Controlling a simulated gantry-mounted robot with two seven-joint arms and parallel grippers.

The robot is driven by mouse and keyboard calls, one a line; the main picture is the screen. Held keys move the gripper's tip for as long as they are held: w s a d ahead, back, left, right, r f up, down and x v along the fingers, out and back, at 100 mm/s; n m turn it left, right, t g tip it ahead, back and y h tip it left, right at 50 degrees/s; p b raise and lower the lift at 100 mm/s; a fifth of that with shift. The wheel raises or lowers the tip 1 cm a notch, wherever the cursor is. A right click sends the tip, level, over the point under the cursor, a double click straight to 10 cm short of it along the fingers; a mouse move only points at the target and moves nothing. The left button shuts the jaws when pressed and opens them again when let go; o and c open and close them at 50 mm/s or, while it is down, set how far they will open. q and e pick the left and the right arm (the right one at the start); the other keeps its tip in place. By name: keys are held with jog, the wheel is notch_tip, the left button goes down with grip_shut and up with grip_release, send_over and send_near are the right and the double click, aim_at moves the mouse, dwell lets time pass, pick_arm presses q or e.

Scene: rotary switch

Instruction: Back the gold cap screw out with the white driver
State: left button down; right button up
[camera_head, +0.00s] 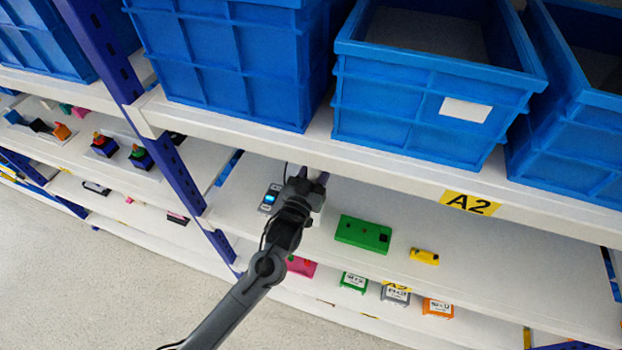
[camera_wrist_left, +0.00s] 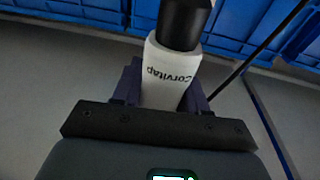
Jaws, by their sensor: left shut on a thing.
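The white driver (camera_wrist_left: 167,78) stands out in the left wrist view, with a black end (camera_wrist_left: 183,24) and the word "Corvitap" on its body. My left gripper (camera_wrist_left: 163,92) is shut on it, one purple finger on each side. I cannot make out the gold cap screw in either view. My right gripper is not in view.
A green block (camera_head: 363,234) and a yellow piece (camera_head: 425,256) lie right of my gripper on the shelf. A grey device with a lit blue screen (camera_head: 270,198) is just left. A blue post (camera_head: 185,180) stands farther left. Blue bins (camera_head: 225,65) fill the upper shelf (camera_head: 405,172).

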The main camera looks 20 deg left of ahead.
pick_arm(q)
jog(key=shift+w+d+f+b, duration=0.1)
jog(key=shift+w+f+b, duration=0.05)
jog(key=shift+f+b, duration=0.7)
notch_tip(320, 180, down, 5)
jog(key=b, duration=0.5)
jog(key=shift+f, duration=0.15)
jog(key=shift+f+b, duration=0.75)
jog(key=shift+f, duration=0.7)
jog(key=shift+f, duration=0.35)
jog(key=shift+f, duration=0.2)
jog(key=c, duration=0.5)
grip_release()
